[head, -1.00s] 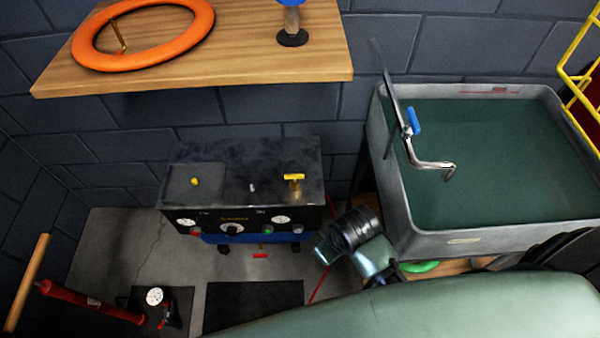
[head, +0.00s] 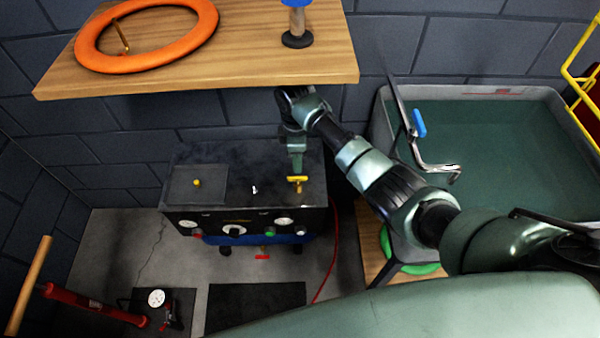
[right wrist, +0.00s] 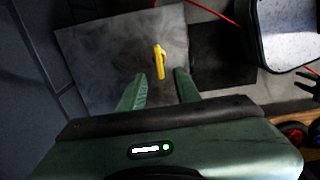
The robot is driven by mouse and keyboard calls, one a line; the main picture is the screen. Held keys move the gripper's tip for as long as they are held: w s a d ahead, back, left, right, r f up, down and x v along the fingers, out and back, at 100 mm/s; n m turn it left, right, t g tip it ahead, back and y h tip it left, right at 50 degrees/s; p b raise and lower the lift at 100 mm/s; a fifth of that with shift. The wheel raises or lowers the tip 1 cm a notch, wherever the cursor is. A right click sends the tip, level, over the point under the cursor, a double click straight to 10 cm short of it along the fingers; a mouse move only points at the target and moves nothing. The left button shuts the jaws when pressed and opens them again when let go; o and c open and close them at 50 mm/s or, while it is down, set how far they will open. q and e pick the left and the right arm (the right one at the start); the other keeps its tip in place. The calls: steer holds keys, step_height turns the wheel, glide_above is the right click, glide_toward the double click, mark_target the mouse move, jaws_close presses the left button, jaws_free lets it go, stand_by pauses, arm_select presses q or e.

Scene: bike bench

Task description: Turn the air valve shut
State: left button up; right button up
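The air valve shows a yellow handle (head: 298,181) on the right part of the dark compressor's top. My right gripper (head: 297,172) is over the compressor top, pointing down close to the handle. My left gripper is not in view.
The compressor (head: 180,217) has gauges and knobs on its front, with a red handle (head: 262,257) below. A wooden shelf (head: 230,70) with an orange ring (head: 80,40) hangs above. A grey water tub (head: 382,125) stands to the right, near my right arm.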

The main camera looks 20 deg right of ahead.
mark_target(298, 177)
step_height(298, 177, down, 8)
steer(key=shift+r+b, duration=0.15)
steer(key=shift+b, duration=0.5)
jaws_close()
